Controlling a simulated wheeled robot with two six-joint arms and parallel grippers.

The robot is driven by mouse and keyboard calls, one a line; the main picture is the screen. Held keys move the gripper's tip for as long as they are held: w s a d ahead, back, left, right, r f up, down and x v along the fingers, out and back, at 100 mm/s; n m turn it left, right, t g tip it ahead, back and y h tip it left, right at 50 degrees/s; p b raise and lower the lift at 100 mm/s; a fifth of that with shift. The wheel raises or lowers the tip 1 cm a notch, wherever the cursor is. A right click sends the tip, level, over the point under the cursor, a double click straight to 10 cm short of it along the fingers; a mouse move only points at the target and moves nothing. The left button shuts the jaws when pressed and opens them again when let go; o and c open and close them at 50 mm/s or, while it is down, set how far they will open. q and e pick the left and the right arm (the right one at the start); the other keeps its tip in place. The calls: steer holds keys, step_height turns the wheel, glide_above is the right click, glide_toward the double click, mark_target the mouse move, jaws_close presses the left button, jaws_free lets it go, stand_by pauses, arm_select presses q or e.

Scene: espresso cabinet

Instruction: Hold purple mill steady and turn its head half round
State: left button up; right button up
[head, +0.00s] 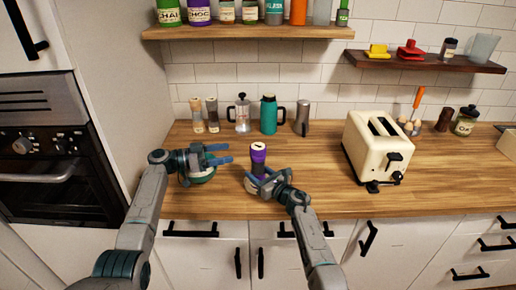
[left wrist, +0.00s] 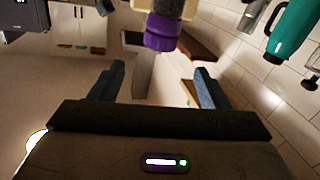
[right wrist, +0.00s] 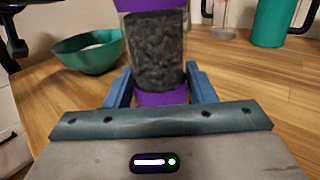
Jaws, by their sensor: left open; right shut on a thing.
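The purple mill (head: 258,160) stands upright on the wooden counter, with a purple head, a dark see-through body and a purple base. My right gripper (head: 262,182) is shut on the mill's lower part. The right wrist view shows the mill's dark-filled body (right wrist: 155,52) between its fingers (right wrist: 157,88), its top cut off. My left gripper (head: 229,154) is open and empty, left of the mill at about head height, fingers pointing at it. In the left wrist view the mill's purple head (left wrist: 160,34) lies beyond the open fingers (left wrist: 160,85), not between them.
A green bowl (right wrist: 88,52) sits on the counter under my left gripper. A cream toaster (head: 372,150) stands to the right. Counter between toaster and mill is clear.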

mark_target(258, 146)
arm_select(q)
steer(key=shift+m, duration=0.7)
steer(key=x, duration=1.2)
steer(key=shift+c, duration=0.2)
steer(key=c, duration=0.9)
